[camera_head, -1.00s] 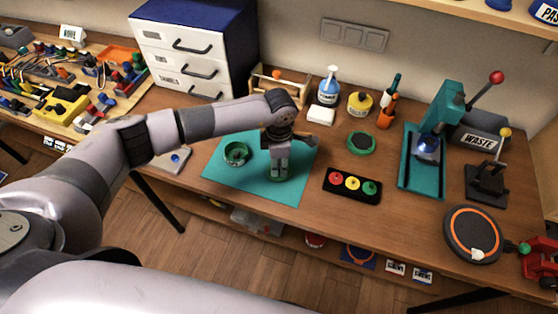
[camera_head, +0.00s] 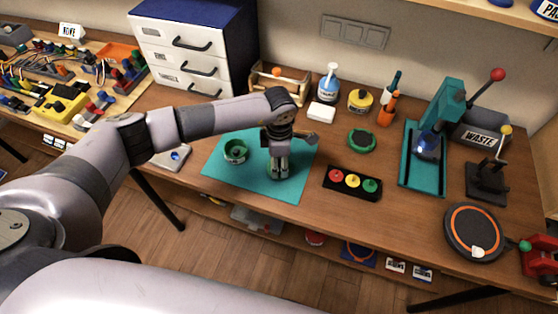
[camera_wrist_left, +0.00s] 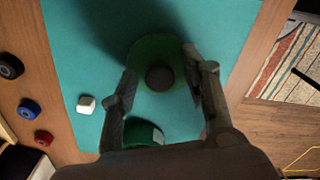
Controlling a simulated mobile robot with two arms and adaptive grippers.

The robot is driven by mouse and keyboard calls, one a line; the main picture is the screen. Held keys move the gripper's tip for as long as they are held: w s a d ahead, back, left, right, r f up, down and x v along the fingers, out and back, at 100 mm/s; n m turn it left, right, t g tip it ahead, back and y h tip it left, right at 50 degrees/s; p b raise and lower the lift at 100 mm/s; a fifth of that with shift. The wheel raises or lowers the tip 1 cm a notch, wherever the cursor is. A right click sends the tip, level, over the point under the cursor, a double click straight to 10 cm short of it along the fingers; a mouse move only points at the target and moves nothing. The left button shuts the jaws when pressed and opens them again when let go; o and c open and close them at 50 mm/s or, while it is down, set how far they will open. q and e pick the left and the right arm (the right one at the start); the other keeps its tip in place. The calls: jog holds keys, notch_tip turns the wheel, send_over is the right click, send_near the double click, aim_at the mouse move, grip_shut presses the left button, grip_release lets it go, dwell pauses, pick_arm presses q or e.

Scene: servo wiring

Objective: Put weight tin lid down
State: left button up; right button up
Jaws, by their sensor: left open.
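In the left wrist view, the green round lid with a dark knob (camera_wrist_left: 160,78) appears to lie flat on the teal mat (camera_wrist_left: 85,50). My left gripper (camera_wrist_left: 175,85) is open, with a finger on each side of the knob. In the head view my left gripper (camera_head: 279,176) points down low over the right part of the mat (camera_head: 235,184) and hides most of the lid. The open green tin (camera_head: 235,151) stands on the mat to the left of the gripper. It also shows between the finger bases in the wrist view (camera_wrist_left: 143,132). My right gripper is not in view.
A black block with red, yellow and green knobs (camera_head: 352,183) lies right of the mat. A green round dish (camera_head: 361,140) and a teal press (camera_head: 425,160) stand further right.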

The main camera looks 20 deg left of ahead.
pick_arm(q)
jog(key=shift+r, duration=0.3)
jog(key=shift+w+r, duration=0.1)
jog(key=shift+r, duration=0.2)
notch_tip(320, 180, up, 11)
jog(key=b, duration=0.3)
